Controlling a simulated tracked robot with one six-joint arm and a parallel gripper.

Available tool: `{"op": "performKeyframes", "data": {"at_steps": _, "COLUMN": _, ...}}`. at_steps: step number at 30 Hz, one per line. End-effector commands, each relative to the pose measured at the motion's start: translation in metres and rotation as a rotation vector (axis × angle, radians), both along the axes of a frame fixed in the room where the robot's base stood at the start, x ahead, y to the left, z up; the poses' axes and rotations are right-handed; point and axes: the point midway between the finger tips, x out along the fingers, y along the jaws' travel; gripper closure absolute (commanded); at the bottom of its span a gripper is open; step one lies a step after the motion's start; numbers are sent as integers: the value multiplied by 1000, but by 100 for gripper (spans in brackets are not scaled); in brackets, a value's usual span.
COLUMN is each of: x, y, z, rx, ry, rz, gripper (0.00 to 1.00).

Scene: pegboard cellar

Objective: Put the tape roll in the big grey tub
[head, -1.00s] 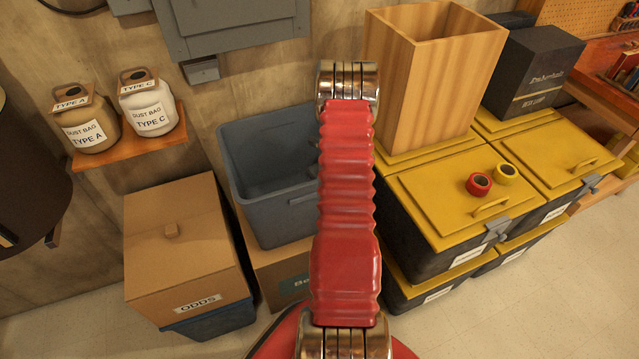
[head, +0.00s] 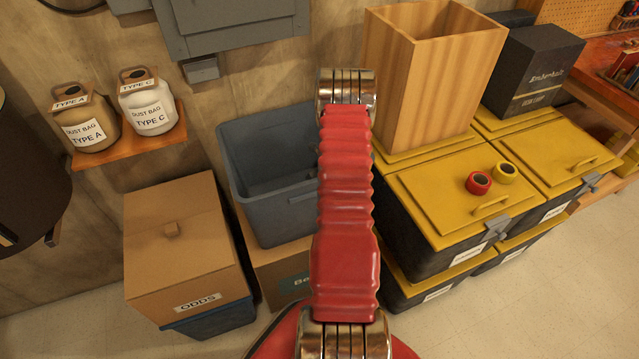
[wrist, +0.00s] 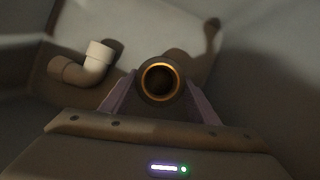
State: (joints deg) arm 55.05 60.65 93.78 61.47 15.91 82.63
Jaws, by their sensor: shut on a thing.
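The big grey tub (head: 281,212) stands against the wall in the head view, partly hidden behind my red arm. In the wrist view, grey surfaces like the tub's inside (wrist: 255,75) surround my gripper (wrist: 160,96). My gripper is shut on a dark round thing with an orange-brown rim (wrist: 160,64) and a dark hole, seen end-on; it looks like a tape roll. My gripper and this thing are hidden in the head view. A red tape roll (head: 478,183) and a yellow tape roll (head: 505,172) lie on a yellow lid.
A pale pipe elbow (wrist: 88,65) lies inside the tub, left of my gripper. A cardboard box (head: 180,235) marked ODDS stands left of the tub. Yellow-lidded boxes (head: 440,195) with a tall wooden bin (head: 425,85) stand at right. A shelf with dust-bag jars (head: 130,150) is above left.

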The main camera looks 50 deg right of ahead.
Motion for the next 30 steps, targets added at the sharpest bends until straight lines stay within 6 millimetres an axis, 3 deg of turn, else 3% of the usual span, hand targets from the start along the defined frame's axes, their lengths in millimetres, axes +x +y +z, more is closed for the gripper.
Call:
{"op": "performKeyframes", "data": {"at_steps": 4, "x": 0, "y": 0, "z": -1, "rx": 0, "ry": 0, "rz": 0, "gripper": 73}}
{"op": "performKeyframes", "data": {"at_steps": 5, "x": 0, "y": 0, "z": -1, "rx": 0, "ry": 0, "rz": 0, "gripper": 44}}
{"op": "performKeyframes", "data": {"at_steps": 12, "x": 0, "y": 0, "z": -1, "rx": 0, "ry": 0, "rz": 0, "gripper": 27}}
{"op": "performKeyframes", "data": {"at_steps": 23, "x": 0, "y": 0, "z": 2, "rx": -1, "ry": -1, "rz": 1, "gripper": 26}}
{"op": "performKeyframes", "data": {"at_steps": 30, "x": -3, "y": 1, "z": 22, "rx": 0, "ry": -1, "rz": 0, "gripper": 26}}
